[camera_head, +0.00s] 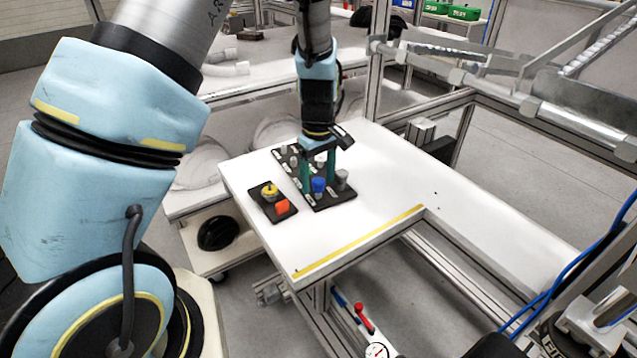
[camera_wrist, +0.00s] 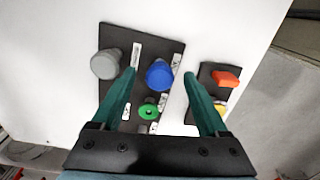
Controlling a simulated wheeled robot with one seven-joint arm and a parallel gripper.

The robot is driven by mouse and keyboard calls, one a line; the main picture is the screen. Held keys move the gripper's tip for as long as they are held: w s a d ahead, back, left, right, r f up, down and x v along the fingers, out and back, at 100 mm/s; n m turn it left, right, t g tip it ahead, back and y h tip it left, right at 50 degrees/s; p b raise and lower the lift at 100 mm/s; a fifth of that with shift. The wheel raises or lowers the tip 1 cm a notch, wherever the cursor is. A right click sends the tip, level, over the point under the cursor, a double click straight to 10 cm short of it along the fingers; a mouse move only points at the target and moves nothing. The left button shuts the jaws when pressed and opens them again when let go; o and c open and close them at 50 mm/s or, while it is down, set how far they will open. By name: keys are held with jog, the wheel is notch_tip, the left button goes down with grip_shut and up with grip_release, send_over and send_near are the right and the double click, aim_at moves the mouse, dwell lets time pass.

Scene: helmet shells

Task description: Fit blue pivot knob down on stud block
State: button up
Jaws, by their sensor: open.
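The blue pivot knob (camera_head: 318,187) stands at the near end of a long black board (camera_head: 335,198). It also shows in the wrist view (camera_wrist: 159,75). My gripper (camera_head: 318,177) is open above this board, its teal fingers pointing down. In the wrist view, the fingertips of my gripper (camera_wrist: 160,72) lie to the left and right of the blue knob, with a gap on each side. I cannot tell how far down the fingers reach beside it. I cannot tell which part is the stud block; what is under the knob is hidden.
A grey knob (camera_wrist: 106,64) stands beside the blue one, and a green round part (camera_wrist: 149,111) lies behind it. A small black board (camera_head: 263,190) holds a yellow knob (camera_head: 269,188) and an orange-red piece (camera_head: 282,206). The white table (camera_head: 380,200) is clear to the right.

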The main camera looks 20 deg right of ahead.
jog(key=shift+c, duration=0.3)
grip_shut()
jog(key=shift+r, duration=0.1)
